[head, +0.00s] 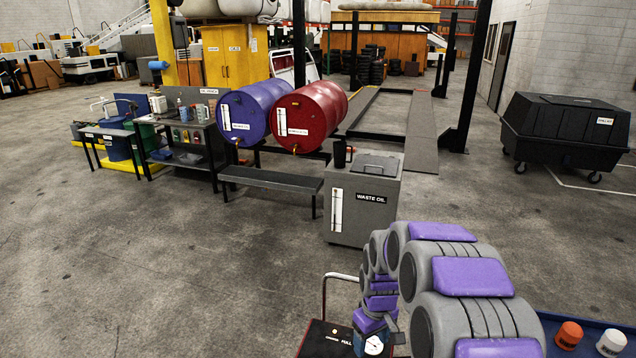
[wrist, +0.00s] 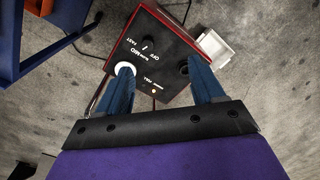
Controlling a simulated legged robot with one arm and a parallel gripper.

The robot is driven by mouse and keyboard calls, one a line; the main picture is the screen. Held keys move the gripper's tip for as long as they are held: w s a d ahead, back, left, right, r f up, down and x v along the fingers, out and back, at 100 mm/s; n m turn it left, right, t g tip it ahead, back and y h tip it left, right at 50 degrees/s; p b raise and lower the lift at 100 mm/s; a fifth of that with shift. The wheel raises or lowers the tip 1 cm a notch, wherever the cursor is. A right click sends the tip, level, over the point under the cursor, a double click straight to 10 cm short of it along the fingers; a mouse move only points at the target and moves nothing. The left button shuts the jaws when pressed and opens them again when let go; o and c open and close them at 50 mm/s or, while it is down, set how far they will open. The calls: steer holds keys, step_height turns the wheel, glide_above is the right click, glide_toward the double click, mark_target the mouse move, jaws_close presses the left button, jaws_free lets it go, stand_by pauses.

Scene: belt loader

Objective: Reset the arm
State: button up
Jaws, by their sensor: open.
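My arm (head: 465,275), grey with purple pads, curls at the lower right of the head view and bends down at its far end. My gripper (wrist: 158,72) has its two blue fingers apart with nothing between them. It is above a black-topped red box (wrist: 158,42) with a knob, printed labels and a white dial. One finger partly covers the dial in the wrist view. The box also shows at the bottom edge of the head view (head: 322,341). I cannot tell whether the fingers touch it.
A grey waste oil bin (head: 362,215) stands beyond my arm. A blue drum (head: 240,115) and a red drum (head: 303,118) lie behind it. A blue surface with an orange-capped item (head: 568,335) and a white-capped item (head: 611,343) is at lower right. The left floor is clear.

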steer(key=s+r+m, duration=0.3)
steer(key=s+r, duration=0.7)
steer(key=s, duration=0.5)
steer(key=s+r+m+g+b, duration=0.1)
steer(key=s+r+m, duration=0.1)
steer(key=s, duration=1.8)
steer(key=shift+d+r+m+b, duration=0.35)
steer(key=shift+d+m, duration=0.05)
steer(key=shift+m, duration=0.1)
steer(key=shift+s+f, duration=0.1)
steer(key=shift+f, duration=0.05)
